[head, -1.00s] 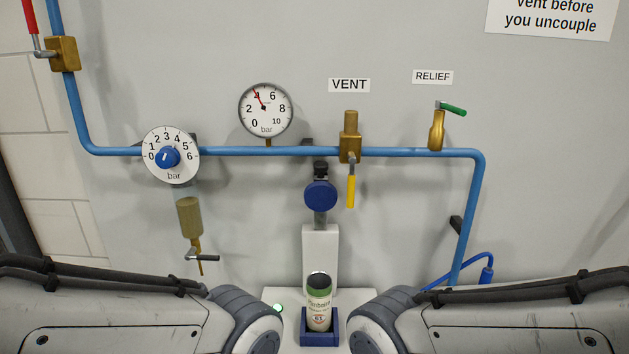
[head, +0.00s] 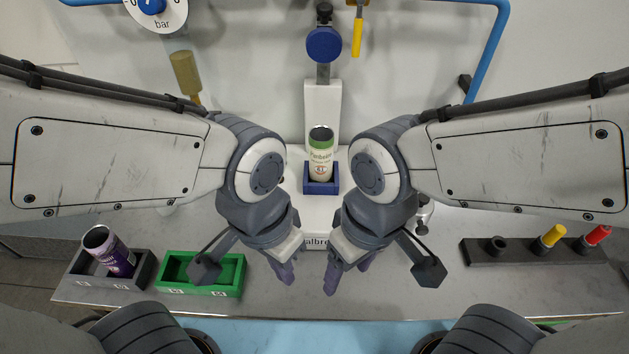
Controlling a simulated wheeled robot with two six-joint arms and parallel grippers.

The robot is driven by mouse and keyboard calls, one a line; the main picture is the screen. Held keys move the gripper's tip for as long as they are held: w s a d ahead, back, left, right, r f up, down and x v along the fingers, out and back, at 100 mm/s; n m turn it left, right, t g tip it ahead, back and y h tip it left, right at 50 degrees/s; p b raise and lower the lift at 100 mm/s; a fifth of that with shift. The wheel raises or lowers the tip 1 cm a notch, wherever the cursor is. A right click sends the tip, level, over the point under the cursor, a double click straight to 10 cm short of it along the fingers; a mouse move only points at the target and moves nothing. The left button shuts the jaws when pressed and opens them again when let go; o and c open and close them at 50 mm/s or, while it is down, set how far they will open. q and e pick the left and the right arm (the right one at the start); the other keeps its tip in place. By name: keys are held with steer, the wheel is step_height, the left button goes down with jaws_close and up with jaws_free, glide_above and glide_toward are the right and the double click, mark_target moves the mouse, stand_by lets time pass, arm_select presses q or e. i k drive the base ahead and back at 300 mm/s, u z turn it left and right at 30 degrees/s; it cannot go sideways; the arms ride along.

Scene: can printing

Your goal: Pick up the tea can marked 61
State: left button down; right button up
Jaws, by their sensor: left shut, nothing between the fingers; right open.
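A green and cream tea can (head: 321,163) with a dark top stands upright in a blue holder (head: 321,187) on the white press stand. A small round red mark shows on its front, too small to read now. A purple can (head: 117,258) leans in a dark tray at the left; its number cannot be read. My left gripper (head: 285,275) is shut and empty, in front of and left of the stand. My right gripper (head: 348,275) is open and empty, in front of and right of it. Both point down, apart from the cans.
The dark tray (head: 72,279) and an empty green tray (head: 192,287) sit at the left of the bench. A dark rack (head: 483,252) with yellow- and red-topped pieces is at the right. A blue stamp head (head: 324,44) hangs above the green can. The bench's right front is clear.

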mark_target(321, 138)
steer(key=z, duration=2.65)
steer(key=k, duration=1.15)
steer(key=u, duration=1.85)
steer(key=i, duration=1)
